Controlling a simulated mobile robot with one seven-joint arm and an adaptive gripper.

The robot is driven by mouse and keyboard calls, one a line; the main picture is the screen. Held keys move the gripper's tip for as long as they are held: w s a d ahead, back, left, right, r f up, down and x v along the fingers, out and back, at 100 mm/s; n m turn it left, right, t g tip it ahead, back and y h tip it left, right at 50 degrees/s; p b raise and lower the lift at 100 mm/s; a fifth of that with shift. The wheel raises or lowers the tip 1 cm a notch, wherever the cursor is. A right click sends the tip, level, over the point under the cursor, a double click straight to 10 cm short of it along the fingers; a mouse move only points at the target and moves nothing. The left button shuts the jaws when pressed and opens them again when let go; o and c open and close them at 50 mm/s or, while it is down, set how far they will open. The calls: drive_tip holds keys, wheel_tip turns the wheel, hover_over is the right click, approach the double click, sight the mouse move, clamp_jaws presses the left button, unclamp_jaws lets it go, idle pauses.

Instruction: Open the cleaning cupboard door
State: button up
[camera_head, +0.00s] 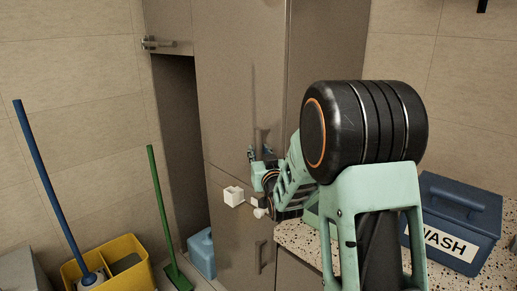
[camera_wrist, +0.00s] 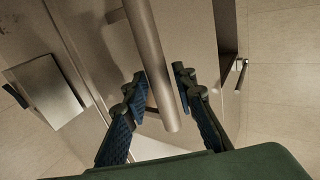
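A tall brown cupboard door (camera_head: 235,90) stands in the middle of the head view. A long vertical bar handle (camera_head: 253,100) is on it. A dark opening (camera_head: 183,140) shows left of this door; I cannot tell whether it is the cupboard's inside or a gap beside it. My gripper (camera_head: 262,160) is at the lower end of the handle. In the wrist view the metal handle (camera_wrist: 148,50) passes between the two fingers of my gripper (camera_wrist: 160,75). The fingers are apart, one on each side, with visible space on the left; contact on the right is unclear.
A yellow mop bucket (camera_head: 112,262) with a blue-handled mop (camera_head: 50,185) and a green broom (camera_head: 160,205) stand at left. A blue container (camera_head: 202,254) is by the opening. A blue box (camera_head: 455,220) sits on the speckled counter (camera_head: 300,242) at right. A white block (camera_head: 233,196) shows below my gripper.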

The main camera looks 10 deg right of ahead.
drive_tip(key=shift+w, duration=0.65)
drive_tip(key=shift+c, duration=0.5)
clamp_jaws()
